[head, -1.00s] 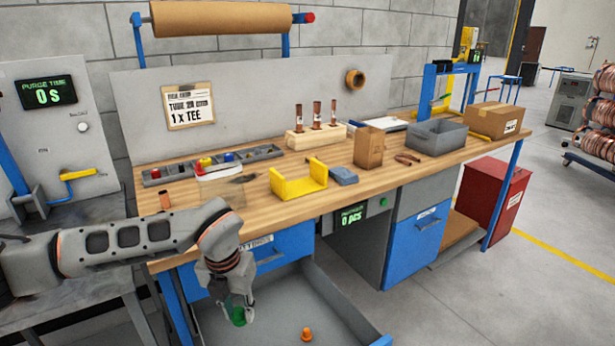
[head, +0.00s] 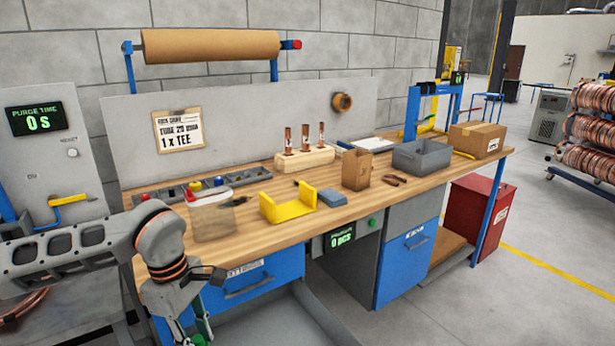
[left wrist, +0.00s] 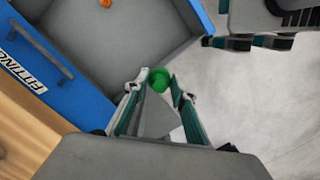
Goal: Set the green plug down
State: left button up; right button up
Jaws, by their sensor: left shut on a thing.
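The green plug (left wrist: 159,80) is between the fingertips of my left gripper (left wrist: 160,88) in the left wrist view. The gripper is shut on it. In the head view my left gripper (head: 197,332) is at the bottom edge, low in front of the bench, and its tips are cut off. From above, the plug appears near the side edge of the open drawer (left wrist: 150,28); its height above anything is unclear. Part of what looks like my right gripper (left wrist: 255,42) shows at the upper right of the left wrist view; its jaw state is unclear.
An orange plug (left wrist: 105,3) lies in the open drawer. A closed blue drawer front (head: 240,283) is under the bench top (head: 290,218). The bench holds a clear bin (head: 211,218), a yellow holder (head: 287,205) and a grey crate (head: 422,156). Bare floor (left wrist: 265,115) lies beside the drawer.

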pick_arm(q)
jog(key=s+a+r+m+g+y+p, duration=0.1)
jog(key=s+a+r+m, duration=0.2)
jog(key=m, duration=1.1)
jog(key=shift+s+r+m, duration=0.4)
jog(key=shift+s+r, duration=0.2)
jog(key=shift+s, duration=0.3)
